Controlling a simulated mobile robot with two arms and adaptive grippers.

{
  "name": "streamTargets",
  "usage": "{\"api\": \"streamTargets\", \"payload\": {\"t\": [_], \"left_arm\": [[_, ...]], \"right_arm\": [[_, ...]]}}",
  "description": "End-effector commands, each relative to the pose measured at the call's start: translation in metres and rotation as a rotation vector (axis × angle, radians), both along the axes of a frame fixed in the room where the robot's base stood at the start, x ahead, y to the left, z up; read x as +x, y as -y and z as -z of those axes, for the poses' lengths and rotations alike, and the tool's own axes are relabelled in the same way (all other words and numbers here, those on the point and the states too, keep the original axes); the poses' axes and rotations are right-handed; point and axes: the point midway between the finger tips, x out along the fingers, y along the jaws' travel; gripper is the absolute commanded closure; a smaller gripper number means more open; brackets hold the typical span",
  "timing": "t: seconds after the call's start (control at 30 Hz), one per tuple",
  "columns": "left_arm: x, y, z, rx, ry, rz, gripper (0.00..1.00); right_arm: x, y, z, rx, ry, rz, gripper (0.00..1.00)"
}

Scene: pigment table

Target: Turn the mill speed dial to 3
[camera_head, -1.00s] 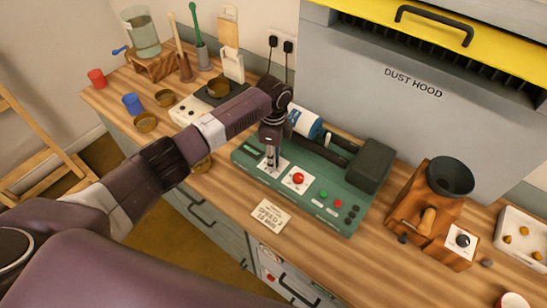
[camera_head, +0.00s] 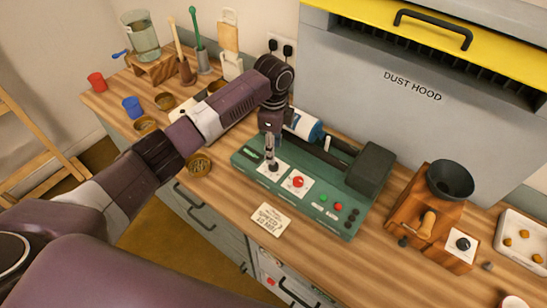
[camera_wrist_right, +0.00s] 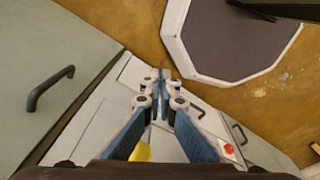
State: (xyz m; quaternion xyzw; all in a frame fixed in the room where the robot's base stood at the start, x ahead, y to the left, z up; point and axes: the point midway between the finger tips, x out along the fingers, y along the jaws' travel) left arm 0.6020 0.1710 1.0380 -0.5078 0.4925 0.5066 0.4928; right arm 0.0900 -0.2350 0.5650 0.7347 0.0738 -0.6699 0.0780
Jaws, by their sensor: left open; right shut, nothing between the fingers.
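The mill is a green machine (camera_head: 330,208) on the wooden counter in the head view. Its speed dial (camera_head: 273,168) is a dark knob on a white plate at the machine's left front. My left gripper (camera_head: 270,158) points down just above this dial, open; whether its fingertips touch the knob I cannot tell. The dial's numbers and pointer are too small to read. My right gripper (camera_wrist_right: 161,78) shows only in the right wrist view, shut and empty, above the floor and beside cabinet fronts.
A red button (camera_head: 298,181) sits right of the dial. A small card (camera_head: 269,219) with the word SPEED lies in front. A wooden grinder (camera_head: 430,212) with its own dark knob stands to the right. The dust hood (camera_head: 400,110) rises behind. A brass bowl (camera_head: 200,164) stands left.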

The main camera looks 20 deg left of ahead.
Motion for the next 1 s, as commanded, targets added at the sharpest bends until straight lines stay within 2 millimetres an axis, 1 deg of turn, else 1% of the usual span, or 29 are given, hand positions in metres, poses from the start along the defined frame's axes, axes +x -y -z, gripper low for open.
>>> {"api": "streamTargets", "payload": {"t": [0.03, 0.1, 0.2, 0.33, 0.5, 1.0], "left_arm": [[0.001, 0.0, -0.012, 0.0, 0.004, 0.001, 0.59], [0.001, 0.0, -0.025, 0.0, 0.003, 0.001, 0.59], [0.001, 0.0, -0.04, 0.0, 0.002, 0.0, 0.59], [0.0, 0.0, -0.053, 0.0, 0.002, 0.0, 0.59], [0.0, 0.0, -0.057, 0.001, 0.0, 0.0, 0.59], [0.0, 0.0, -0.056, 0.001, -0.001, 0.0, 0.59]], "right_arm": [[0.0, 0.0, 0.0, 0.0, 0.0, 0.0, 1.0], [0.0, 0.0, 0.0, 0.0, 0.0, 0.0, 1.0], [0.0, 0.0, 0.0, 0.0, 0.0, 0.0, 1.0], [0.0, 0.0, 0.0, 0.0, -0.001, 0.0, 1.0], [0.0, 0.0, 0.0, 0.0, -0.001, 0.0, 1.0], [0.001, 0.0, 0.0, 0.0, 0.001, 0.0, 1.0]]}}
